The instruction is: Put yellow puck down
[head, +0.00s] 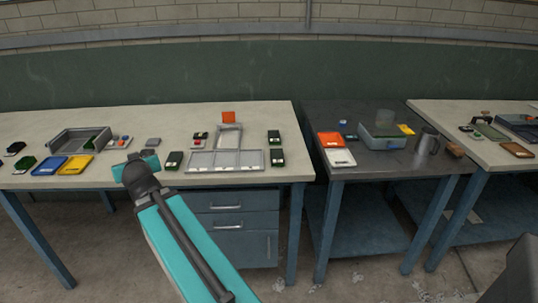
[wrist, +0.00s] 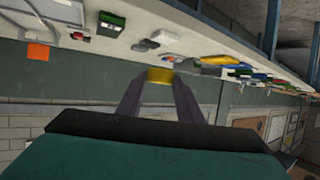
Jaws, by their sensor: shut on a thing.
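The yellow puck (wrist: 160,75) shows in the wrist view as a small yellow round piece between the tips of my two dark fingers. My gripper (wrist: 160,83) is shut on it. The puck appears held in the air, apart from the bench surface. In the head view my arm rises from the bottom towards the left bench (head: 245,117), and its end covers part of the front edge. The puck and fingertips are hidden there.
The left bench bears a grey open box (head: 68,138), a blue tray (head: 48,166), a yellow tray (head: 76,164), a sectioned grey tray (head: 224,169) and several small dark boxes.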

